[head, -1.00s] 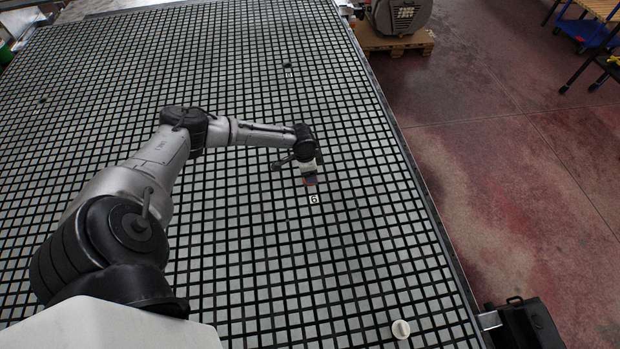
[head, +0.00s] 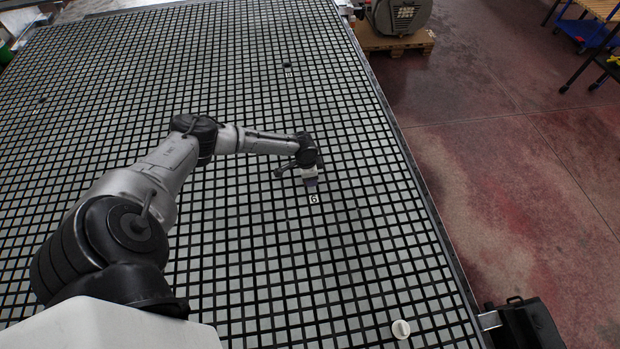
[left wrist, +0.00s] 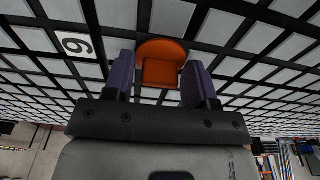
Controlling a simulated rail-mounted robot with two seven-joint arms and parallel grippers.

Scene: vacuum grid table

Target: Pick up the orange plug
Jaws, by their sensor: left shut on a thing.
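The orange plug (left wrist: 162,62) shows in the left wrist view, between the two purple fingers of my left gripper (left wrist: 161,80). The fingers are shut on its sides. In the head view my left gripper (head: 311,184) is low over the grid table (head: 240,260), beside the label marked 6 (head: 313,199). The plug is hidden or too small to make out there. The label also shows in the left wrist view (left wrist: 75,45), left of the plug. I cannot tell whether the plug is clear of the table. My right gripper is not in view.
A white round piece (head: 401,329) sits near the table's front right. A small dark piece (head: 287,65) is by another label farther back. The table's right edge drops to a reddish floor (head: 520,200). The grid around the gripper is clear.

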